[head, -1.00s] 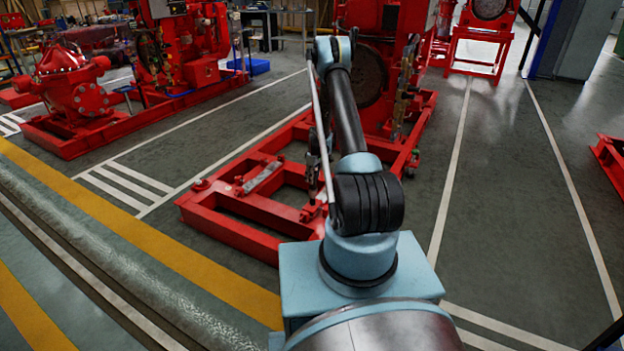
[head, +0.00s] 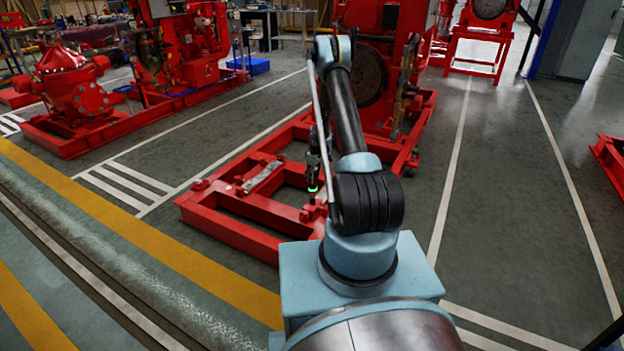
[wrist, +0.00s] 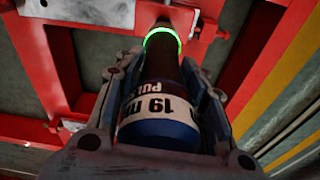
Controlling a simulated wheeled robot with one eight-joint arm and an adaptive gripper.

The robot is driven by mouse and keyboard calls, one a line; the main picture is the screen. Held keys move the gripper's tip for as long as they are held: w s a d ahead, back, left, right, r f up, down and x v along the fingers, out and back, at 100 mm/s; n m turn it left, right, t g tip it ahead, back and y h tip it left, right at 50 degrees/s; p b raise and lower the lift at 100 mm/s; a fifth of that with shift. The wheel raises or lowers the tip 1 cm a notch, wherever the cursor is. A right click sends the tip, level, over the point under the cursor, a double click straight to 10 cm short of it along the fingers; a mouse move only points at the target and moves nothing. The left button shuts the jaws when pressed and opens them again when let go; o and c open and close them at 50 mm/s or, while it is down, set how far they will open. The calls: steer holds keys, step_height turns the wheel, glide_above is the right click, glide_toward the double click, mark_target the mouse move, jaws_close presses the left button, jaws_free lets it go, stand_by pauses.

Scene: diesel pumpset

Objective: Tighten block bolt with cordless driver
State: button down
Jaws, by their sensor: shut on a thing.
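The light is just above a small red block (head: 313,211) on the frame's near right part. The driver's tip and any bolt under it are too small or hidden, so contact cannot be told.
The red base frame (head: 235,228) carries a grey plate (head: 263,177) on its left rail, and the red engine stands behind. Another red pumpset (head: 75,90) is at left. The grey floor right of the frame (head: 470,220) is clear.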

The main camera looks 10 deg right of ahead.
steer(key=shift+r, duration=0.1)
steer(key=shift+r, duration=2.65)
